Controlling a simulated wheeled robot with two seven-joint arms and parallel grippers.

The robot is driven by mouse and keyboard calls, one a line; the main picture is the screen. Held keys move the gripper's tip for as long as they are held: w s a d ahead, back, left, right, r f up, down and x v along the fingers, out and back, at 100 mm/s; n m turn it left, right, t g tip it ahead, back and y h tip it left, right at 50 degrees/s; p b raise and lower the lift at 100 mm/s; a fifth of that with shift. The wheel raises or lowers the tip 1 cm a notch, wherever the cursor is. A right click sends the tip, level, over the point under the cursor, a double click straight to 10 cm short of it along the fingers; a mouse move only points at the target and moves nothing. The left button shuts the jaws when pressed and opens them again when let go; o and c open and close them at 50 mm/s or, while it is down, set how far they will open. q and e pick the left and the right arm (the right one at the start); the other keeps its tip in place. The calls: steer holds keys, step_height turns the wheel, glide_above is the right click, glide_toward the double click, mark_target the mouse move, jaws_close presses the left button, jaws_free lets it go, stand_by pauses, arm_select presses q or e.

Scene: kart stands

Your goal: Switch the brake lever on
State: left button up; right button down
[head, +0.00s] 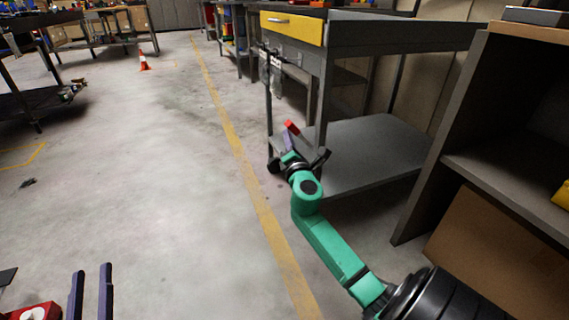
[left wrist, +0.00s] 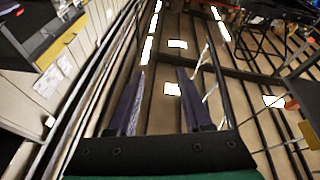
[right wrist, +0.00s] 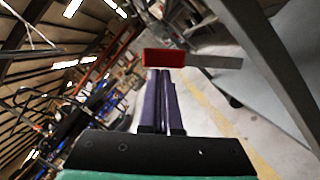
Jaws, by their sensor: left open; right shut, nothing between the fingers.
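The brake lever has a red end (head: 291,127) and stands out at the lower left side of the grey kart (head: 375,148). In the right wrist view the red end (right wrist: 165,58) sits on a grey bar, just beyond my fingertips. My right gripper (head: 287,138) is shut and empty, its tips right at the red end; I cannot tell whether they touch it. My right arm and gripper hide part of the kart's lower corner. My left gripper (head: 91,272) is open and empty at the lower left, far from the kart. Its parted fingers also show in the left wrist view (left wrist: 160,78).
The kart has a yellow drawer (head: 291,27) near its top. A dark shelf unit (head: 440,120) stands close on the right. The floor left of the yellow line (head: 225,125) is largely clear.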

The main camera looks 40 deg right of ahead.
arm_select(q)
steer(key=shift+s+d+f+g, duration=0.15)
steer(key=shift+f+g, duration=0.35)
steer(key=shift+f, duration=0.6)
arm_select(e)
steer(key=shift+r, duration=0.1)
